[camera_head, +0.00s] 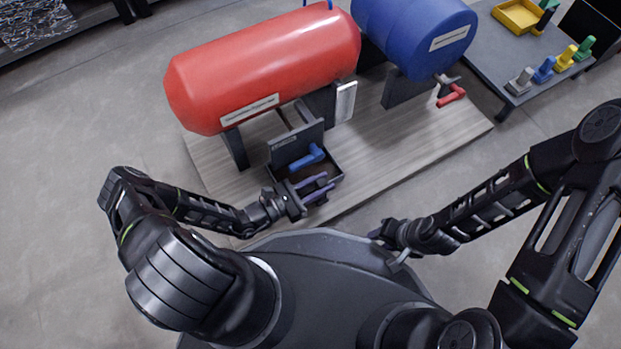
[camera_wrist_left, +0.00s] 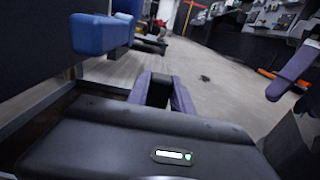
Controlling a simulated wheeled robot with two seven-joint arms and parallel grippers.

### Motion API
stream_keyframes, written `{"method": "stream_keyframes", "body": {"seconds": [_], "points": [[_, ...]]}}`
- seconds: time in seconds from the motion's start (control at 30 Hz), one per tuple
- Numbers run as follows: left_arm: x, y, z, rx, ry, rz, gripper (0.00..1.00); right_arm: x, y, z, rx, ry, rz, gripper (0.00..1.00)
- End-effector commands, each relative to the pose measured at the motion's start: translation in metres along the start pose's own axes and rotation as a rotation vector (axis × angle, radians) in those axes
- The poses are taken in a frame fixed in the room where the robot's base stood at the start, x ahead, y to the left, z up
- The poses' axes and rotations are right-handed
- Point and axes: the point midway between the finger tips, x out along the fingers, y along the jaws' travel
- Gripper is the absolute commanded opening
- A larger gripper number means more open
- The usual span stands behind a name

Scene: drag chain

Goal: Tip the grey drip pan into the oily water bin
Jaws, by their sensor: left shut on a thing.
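A dark grey open pan (camera_head: 332,178) sits on the wooden base below the red tank, with a blue lever handle (camera_head: 308,157) over it. I take it to be the drip pan. My left gripper (camera_head: 314,188), with purple fingers, is at its near side. In the left wrist view its fingers (camera_wrist_left: 160,92) close on a dark piece; the exact grip point is hard to make out. My right gripper (camera_head: 383,234) is low in front of my body, apart from the pan; its jaws are unclear. I cannot pick out the oily water bin with certainty.
A red tank (camera_head: 265,68) and a blue tank (camera_head: 415,35) stand over the wooden base (camera_head: 400,150). An upright dark panel (camera_head: 290,142) is behind the pan. A red lever (camera_head: 451,95) is under the blue tank. A side table (camera_head: 487,50) holds a yellow tray (camera_head: 517,15) and coloured pieces.

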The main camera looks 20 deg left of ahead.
Motion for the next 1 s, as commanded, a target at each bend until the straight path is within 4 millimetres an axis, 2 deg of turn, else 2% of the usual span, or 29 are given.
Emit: {"method": "stream_keyframes", "body": {"seconds": [0.37, 0.67, 0.7, 0.87, 1.0], "points": [[0.001, 0.000, 0.007, 0.002, -0.003, 0.000, 0.00, -0.004, -0.002, 0.000, 0.000, 0.000, 0.000, 0.36], [0.000, 0.000, 0.045, 0.002, -0.004, 0.000, 0.00, -0.028, -0.010, 0.003, -0.003, -0.004, 0.005, 0.36], [-0.009, 0.001, 0.039, 0.002, 0.000, 0.002, 0.00, -0.025, -0.010, 0.003, -0.003, -0.004, 0.005, 0.36], [-0.042, 0.001, 0.039, 0.003, 0.000, 0.002, 0.00, -0.033, -0.013, 0.004, -0.004, -0.005, 0.006, 0.36], [-0.082, 0.001, 0.039, 0.003, 0.001, 0.003, 0.00, -0.043, -0.016, 0.004, -0.004, -0.010, 0.006, 0.36]]}}
